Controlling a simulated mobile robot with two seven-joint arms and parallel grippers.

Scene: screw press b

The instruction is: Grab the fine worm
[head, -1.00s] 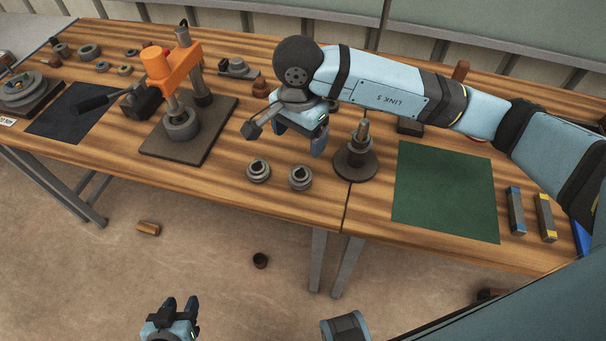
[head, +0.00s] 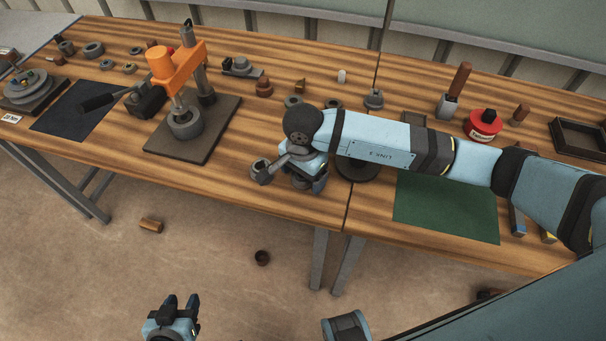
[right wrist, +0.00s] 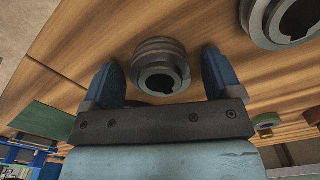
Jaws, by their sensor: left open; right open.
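Two grey ring-shaped worms with keyed bores stand on the wooden table. One worm (right wrist: 160,68) shows ridges on its side in the right wrist view. It lies between the lines of my right gripper's fingers (right wrist: 161,80), with gaps on both sides. The other worm (right wrist: 284,18) is cut off at the upper right; it shows in the head view (head: 261,172), left of my right gripper (head: 308,184). I cannot tell which is the finer. My right gripper is open and empty, and hides the nearer worm in the head view. My left gripper (head: 180,306) is open and empty, low over the floor.
An orange press (head: 182,62) on a dark base stands left of my right gripper. A green mat (head: 440,215) lies to the right. My right arm partly covers a dark round base (head: 357,172). Several small parts line the table's back.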

